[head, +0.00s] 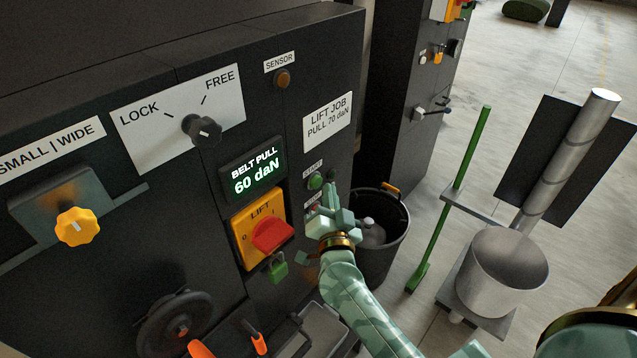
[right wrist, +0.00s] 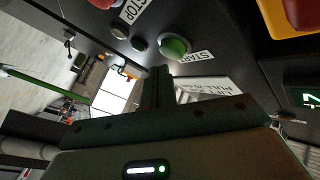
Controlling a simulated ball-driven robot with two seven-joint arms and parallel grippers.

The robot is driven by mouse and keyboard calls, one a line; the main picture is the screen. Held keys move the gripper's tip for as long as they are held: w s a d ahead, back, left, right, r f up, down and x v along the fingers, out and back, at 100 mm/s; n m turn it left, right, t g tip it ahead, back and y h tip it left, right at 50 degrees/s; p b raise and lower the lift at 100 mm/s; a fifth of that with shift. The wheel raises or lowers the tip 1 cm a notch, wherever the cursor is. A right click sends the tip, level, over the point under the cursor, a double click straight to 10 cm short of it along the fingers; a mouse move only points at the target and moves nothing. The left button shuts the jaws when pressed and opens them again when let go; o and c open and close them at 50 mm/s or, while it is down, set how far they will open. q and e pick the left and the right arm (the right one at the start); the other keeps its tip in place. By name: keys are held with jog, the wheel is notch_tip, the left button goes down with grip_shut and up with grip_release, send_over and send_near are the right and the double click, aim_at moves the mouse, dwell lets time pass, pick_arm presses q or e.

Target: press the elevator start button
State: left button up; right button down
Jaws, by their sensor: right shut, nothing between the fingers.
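The green start button (head: 315,181) sits on the dark panel, right of the belt pull display (head: 256,172). In the right wrist view the green button (right wrist: 173,46) shows next to a START label (right wrist: 199,57). My right gripper (head: 331,192) is shut and empty, its fingertips close to the button panel, just right of and below the green button. In the right wrist view its closed fingers (right wrist: 159,86) point toward the green button; I cannot tell whether they touch it. A red button (head: 315,208) below is partly hidden by the gripper. My left gripper is not in view.
A yellow lift switch with a red knob (head: 272,236) and a green padlock (head: 277,268) sit left of my right gripper. A dark bucket (head: 385,245) stands behind my wrist. A green pole (head: 455,190) and a metal bucket (head: 500,275) stand on the right.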

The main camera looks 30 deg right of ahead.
jog(key=shift+w, duration=0.1)
jog(key=shift+w+a, duration=0.2)
jog(key=shift+w, duration=0.1)
jog(key=shift+w+a+p, duration=0.2)
jog(key=shift+w+p, duration=0.15)
jog(key=shift+w, duration=0.05)
dwell(0.8)
jog(key=shift+s+d, duration=0.1)
jog(key=shift+s+d+p, duration=0.25)
jog(key=shift+s+p, duration=0.3)
jog(key=shift+s, duration=0.15)
